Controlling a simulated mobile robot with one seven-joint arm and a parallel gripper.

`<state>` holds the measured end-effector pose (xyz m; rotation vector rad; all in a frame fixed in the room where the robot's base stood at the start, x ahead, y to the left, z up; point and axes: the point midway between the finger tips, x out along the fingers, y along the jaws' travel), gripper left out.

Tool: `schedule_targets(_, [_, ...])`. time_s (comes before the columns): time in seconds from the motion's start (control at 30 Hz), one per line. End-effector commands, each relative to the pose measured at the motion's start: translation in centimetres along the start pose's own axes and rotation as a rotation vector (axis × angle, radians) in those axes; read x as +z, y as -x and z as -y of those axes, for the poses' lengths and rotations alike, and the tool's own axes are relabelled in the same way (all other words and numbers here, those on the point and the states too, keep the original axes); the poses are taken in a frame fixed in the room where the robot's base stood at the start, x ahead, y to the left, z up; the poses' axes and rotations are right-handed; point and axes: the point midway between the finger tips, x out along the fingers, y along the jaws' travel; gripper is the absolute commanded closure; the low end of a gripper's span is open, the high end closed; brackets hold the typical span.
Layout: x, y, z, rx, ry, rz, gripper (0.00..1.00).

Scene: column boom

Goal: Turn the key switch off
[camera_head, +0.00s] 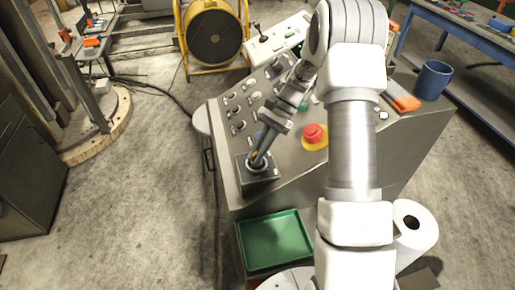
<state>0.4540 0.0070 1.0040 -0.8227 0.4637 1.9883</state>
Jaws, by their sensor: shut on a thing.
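My gripper (257,158) reaches down at the near left corner of the grey control console (225,130). Its fingertips are at a small dark switch plate (262,176) on the sloped panel. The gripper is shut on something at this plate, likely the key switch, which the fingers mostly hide. I cannot tell which way the key points. A red mushroom button (314,133) on a yellow base sits to the right of my gripper.
Several knobs and buttons line the panel behind my gripper. A blue mug (433,80) and an orange-and-grey item (403,101) are on the console's right side. A green tray (273,241) and a paper roll (416,226) are at the front. A yellow fan (214,35) stands behind.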

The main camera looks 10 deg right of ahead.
Motion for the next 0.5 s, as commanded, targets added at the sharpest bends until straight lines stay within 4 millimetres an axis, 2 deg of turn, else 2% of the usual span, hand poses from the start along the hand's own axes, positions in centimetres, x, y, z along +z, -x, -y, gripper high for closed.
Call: schedule_targets(0.5, [0.00,0.08,0.09,0.116,0.118,-0.002,1.00])
